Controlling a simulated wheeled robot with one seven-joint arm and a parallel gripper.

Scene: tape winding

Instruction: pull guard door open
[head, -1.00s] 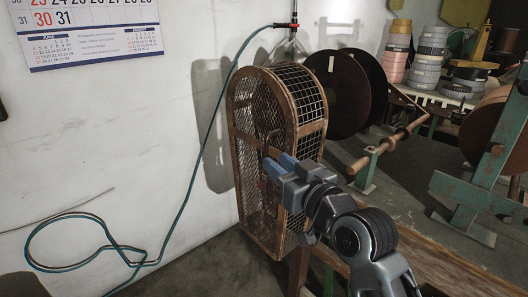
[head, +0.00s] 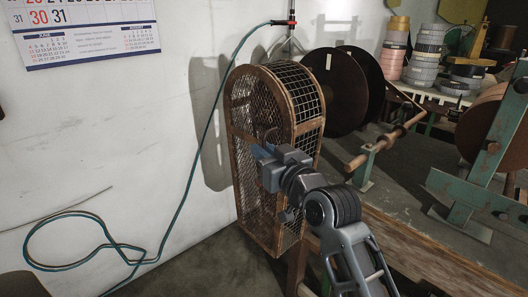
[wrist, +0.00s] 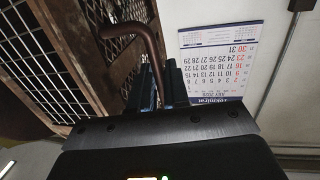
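The guard door (head: 252,125) is a wire-mesh panel in a rounded brown wooden frame, on the left face of the cage. It looks shut against the cage. A dark brown bent handle (wrist: 128,30) stands out from it in the wrist view. My gripper (head: 262,152) is at the door's middle height, in front of the handle region. In the wrist view my gripper's two bluish fingers (wrist: 160,88) lie on either side of the handle's lower part. I cannot tell whether they press on it. My gripper hides part of the door in the head view.
A green hose (head: 190,180) hangs down the white wall and loops at lower left. A calendar (head: 85,32) hangs on that wall. Right of the cage are large dark reels (head: 333,90) and a winding shaft (head: 385,147) on the bench. The floor left of the cage looks clear.

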